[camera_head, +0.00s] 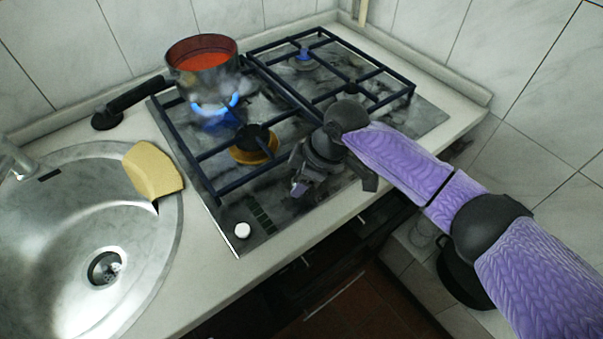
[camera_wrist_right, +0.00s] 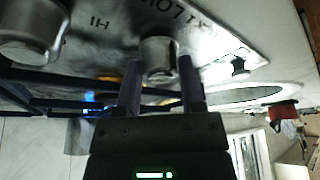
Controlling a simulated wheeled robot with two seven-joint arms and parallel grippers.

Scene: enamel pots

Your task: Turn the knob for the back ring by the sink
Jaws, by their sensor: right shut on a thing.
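My right gripper (camera_head: 299,186) reaches down at the front edge of the hob (camera_head: 235,243). In the right wrist view, its two fingers (camera_wrist_right: 160,88) are shut on a metal knob (camera_wrist_right: 158,57), which stands between them. In the head view the gripper hides this knob. The back ring by the sink burns with a blue flame (camera_head: 215,107) under a pot (camera_head: 203,66) with orange-red contents. Another knob (camera_head: 242,230), pale and free, is at the hob's corner nearest the sink. My left gripper is not in view.
The steel sink (camera_head: 60,235) is at the left, with a yellow cloth (camera_head: 152,172) over its rim. Dark pan supports (camera_head: 205,185) stand above the hob. Another knob (camera_wrist_right: 30,35) is left of the gripper in the wrist view. The floor lies beyond the counter's front edge.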

